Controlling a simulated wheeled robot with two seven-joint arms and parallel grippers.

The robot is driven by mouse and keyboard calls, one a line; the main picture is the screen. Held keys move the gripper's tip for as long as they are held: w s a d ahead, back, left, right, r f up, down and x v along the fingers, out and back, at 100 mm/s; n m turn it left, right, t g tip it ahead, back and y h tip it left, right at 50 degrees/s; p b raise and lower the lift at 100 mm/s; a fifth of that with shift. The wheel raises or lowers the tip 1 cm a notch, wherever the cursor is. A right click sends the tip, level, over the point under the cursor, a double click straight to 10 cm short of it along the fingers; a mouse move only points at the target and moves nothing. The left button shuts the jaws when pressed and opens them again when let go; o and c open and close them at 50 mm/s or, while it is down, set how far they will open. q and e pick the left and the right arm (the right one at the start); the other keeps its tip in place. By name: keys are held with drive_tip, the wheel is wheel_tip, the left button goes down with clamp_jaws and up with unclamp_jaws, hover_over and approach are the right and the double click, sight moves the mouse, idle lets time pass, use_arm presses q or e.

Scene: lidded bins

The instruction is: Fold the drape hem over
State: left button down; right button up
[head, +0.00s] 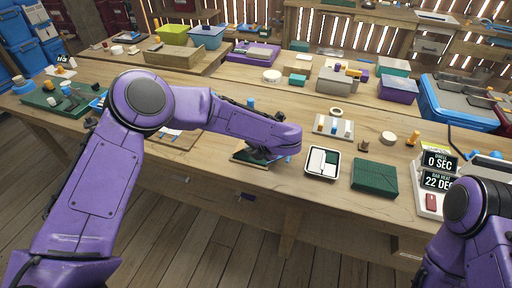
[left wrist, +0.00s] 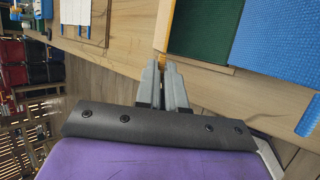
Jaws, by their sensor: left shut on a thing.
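My left gripper (head: 262,155) is low over the front edge of the bench. Beneath it is a small dark green pad (head: 246,158), mostly hidden by the arm. In the left wrist view the left fingers (left wrist: 164,72) are close together, with a small orange-yellow piece (left wrist: 166,62) at their tips. Beside them lie a green sheet (left wrist: 202,28) on a wooden board and a blue textured sheet (left wrist: 276,38). I cannot tell which of these is the drape, or see a hem clearly. My right arm shows at the lower right, but its gripper is out of view.
Right of the left gripper are a white-rimmed tray (head: 322,163) and a green textured block (head: 375,177). A display unit (head: 436,180) stands farther right. Bins and small parts crowd the back of the bench. Bare wood (head: 330,200) lies along the front edge.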

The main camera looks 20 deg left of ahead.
use_arm(q)
drive_tip(key=shift+a+r+h, duration=0.55)
drive_tip(key=shift+a+h, duration=0.05)
drive_tip(key=shift+a, duration=0.2)
use_arm(e)
drive_tip(key=shift+a+r, duration=0.1)
drive_tip(key=shift+r, duration=0.5)
use_arm(q)
drive_tip(key=shift+d, duration=0.1)
drive_tip(key=shift+a+r+n+h+p, duration=0.15)
drive_tip(key=shift+a+r+h+p, duration=0.2)
drive_tip(key=shift+a+h, duration=0.2)
drive_tip(key=shift+a+r+n+h+p, duration=0.15)
drive_tip(key=shift+a+r+h+p, duration=0.05)
drive_tip(key=shift+a+h+p, duration=0.3)
use_arm(e)
drive_tip(key=shift+r, duration=0.55)
